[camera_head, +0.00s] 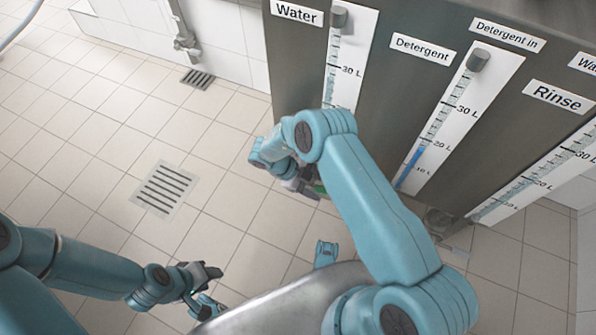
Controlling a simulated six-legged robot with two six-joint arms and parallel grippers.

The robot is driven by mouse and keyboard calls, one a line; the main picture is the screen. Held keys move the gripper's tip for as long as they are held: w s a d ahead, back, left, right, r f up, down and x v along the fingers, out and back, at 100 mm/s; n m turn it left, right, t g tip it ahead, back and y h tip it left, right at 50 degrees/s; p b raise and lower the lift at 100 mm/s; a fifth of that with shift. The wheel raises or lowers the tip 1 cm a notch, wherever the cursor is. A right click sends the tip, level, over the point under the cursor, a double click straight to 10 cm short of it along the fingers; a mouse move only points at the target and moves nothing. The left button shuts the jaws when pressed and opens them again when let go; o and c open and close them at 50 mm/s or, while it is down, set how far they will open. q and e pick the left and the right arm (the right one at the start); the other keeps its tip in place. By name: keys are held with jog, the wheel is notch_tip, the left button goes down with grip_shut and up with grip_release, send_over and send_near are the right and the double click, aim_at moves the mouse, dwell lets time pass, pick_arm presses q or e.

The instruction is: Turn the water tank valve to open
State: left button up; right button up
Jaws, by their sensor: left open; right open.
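The water tank (290,60) is the grey metal front with the "Water" label at the top middle. Its white level gauge (350,50) runs down behind my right arm. My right gripper (308,184) is low in front of this tank, partly covered by its own arm, and open. A small green patch shows beside it; I cannot tell whether it belongs to a valve or to the gripper. The water valve is not clearly visible; the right arm covers that area. My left gripper (212,288) is open and empty above the floor at the lower left, well apart from the tank.
The detergent gauge (460,115) and rinse gauge (545,175) stand to the right. A metal fitting (438,220) sits below the detergent gauge. A floor drain (164,189) lies left of centre, a smaller drain (198,79) by the wall. The tiled floor at left is free.

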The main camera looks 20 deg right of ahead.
jog(key=p+v, duration=0.2)
jog(key=v, duration=1.2)
